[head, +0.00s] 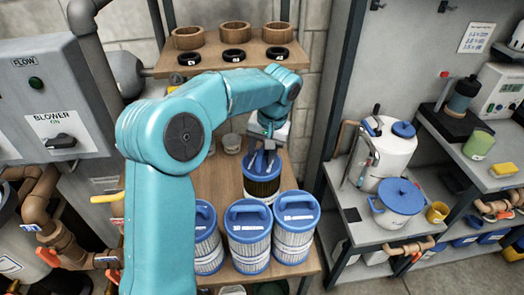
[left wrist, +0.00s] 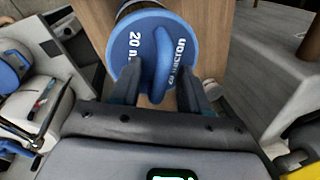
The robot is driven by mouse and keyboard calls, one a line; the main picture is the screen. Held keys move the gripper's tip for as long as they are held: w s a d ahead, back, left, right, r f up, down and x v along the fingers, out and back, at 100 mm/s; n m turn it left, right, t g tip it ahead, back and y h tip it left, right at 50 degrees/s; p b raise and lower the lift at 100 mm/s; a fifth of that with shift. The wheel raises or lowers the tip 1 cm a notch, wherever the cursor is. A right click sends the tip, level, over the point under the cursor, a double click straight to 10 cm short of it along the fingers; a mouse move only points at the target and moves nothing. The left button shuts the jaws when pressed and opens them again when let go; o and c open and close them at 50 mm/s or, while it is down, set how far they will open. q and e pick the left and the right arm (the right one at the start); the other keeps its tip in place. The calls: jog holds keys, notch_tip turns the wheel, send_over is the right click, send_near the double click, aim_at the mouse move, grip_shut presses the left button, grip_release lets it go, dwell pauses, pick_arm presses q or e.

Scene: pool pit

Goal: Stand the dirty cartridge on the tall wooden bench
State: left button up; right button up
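The dirty cartridge (head: 262,186), with a blue cap and dark brown pleats, stands upright on the wooden bench (head: 215,185), behind the white cartridges. Its blue cap (left wrist: 128,43) fills the upper middle of the left wrist view, with lettering and a raised handle. My left gripper (head: 264,146) is right above the cap. In the left wrist view its two fingers (left wrist: 163,92) are spread on either side of the handle, with a gap visible on the left. The cartridge's base is hidden in the head view by the front cartridges. My right gripper is not seen.
White cartridges with blue caps, left (head: 206,240), middle (head: 249,235) and right (head: 295,228), crowd the bench front. A shelf (head: 205,62) above holds wooden rings and black rings. At right, a grey counter (head: 365,225) carries a white tank (head: 385,150) and a blue-lidded pot (head: 398,205).

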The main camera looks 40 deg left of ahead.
pick_arm(q)
jog(key=shift+r, duration=0.1)
notch_tip(320, 180, up, 12)
jog(key=w+d+p, duration=0.1)
jog(key=d, duration=0.1)
jog(key=shift+d, duration=0.1)
dwell(0.7)
